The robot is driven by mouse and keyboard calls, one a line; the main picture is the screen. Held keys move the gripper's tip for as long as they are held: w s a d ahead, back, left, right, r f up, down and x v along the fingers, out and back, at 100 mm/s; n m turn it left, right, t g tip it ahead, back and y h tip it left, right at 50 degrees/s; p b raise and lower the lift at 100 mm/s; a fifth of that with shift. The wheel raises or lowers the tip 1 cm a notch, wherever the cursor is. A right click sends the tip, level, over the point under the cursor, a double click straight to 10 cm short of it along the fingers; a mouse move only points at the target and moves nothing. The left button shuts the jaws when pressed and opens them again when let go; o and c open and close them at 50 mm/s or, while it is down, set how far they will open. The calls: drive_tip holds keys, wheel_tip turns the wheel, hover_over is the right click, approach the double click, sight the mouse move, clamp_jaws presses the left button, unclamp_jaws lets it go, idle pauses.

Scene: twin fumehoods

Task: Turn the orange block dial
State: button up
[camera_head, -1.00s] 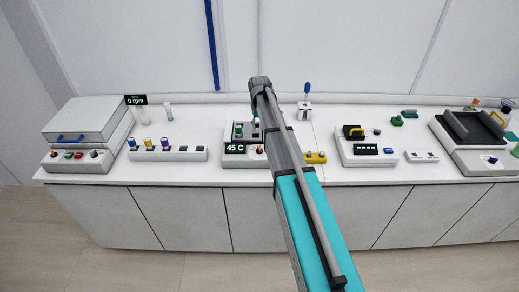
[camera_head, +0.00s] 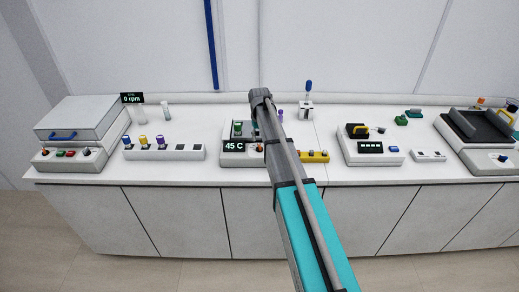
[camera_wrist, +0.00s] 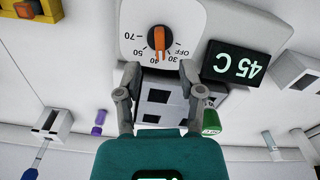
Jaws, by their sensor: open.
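The orange dial (camera_wrist: 158,41) sits on a white round-cornered face with printed numbers and OFF, seen upside down in the wrist view. Its orange bar stands nearly vertical in the picture. The black display (camera_wrist: 236,66) beside it reads 45 C. My gripper (camera_wrist: 159,72) is open, with one fingertip on each side below the dial in the picture; the dial lies just beyond the tips, and contact cannot be told. In the head view the heating block with its 45 C display (camera_head: 234,147) stands on the bench, and my arm hides the gripper.
In the wrist view a green-capped piece (camera_wrist: 211,122) and a grey block with dark square openings (camera_wrist: 160,100) lie near the fingers.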

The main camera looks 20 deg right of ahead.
sight(260, 146)
drive_tip(key=shift+f+b, duration=2)
drive_tip(key=shift+f, duration=0.35)
clamp_jaws()
